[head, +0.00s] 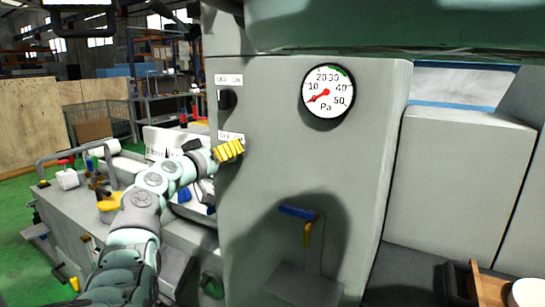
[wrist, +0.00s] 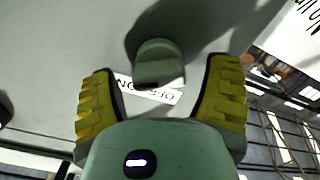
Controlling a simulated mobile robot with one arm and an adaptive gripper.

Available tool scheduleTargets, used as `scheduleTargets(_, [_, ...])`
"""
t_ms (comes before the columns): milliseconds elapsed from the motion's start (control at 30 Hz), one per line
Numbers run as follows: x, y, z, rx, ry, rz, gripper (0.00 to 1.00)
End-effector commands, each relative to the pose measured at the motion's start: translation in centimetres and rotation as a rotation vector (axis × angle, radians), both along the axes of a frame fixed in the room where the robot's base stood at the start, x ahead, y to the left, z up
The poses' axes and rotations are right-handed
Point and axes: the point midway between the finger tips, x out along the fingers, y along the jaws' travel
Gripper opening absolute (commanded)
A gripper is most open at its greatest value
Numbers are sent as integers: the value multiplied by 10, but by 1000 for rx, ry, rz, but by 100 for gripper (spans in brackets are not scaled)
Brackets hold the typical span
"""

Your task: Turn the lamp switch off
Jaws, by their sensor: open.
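My gripper (head: 229,151) is at the left part of the grey machine's front panel, with its yellow fingers close to the panel. In the wrist view my gripper (wrist: 164,66) is open, with one finger on each side of a grey-green knob (wrist: 160,62). The fingers look apart from the knob. A white OFF/ON label (wrist: 150,90) beside the knob appears upside down there. In the head view this lower label (head: 231,136) shows just above my gripper, which hides the knob. A black switch (head: 228,99) with its own OFF/ON label (head: 229,79) sits higher up. I cannot tell which is for the lamp.
A round pressure gauge (head: 328,92) is on the panel to the right. A blue and yellow handle (head: 300,214) sticks out lower down. The machine's bed with several small parts lies at left. A wire cage (head: 103,120) stands behind.

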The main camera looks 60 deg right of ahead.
Motion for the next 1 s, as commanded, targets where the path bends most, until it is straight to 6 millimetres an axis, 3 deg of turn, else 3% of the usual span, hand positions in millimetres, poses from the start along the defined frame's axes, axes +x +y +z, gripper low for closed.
scheduleTargets(100, [-1, -1, 0, 1, 0, -3, 77])
scheduleTargets(767, [0, 0, 0, 0, 1, 0, 9])
scheduleTargets(1000, [1, 1, 0, -2, 21, 1, 9])
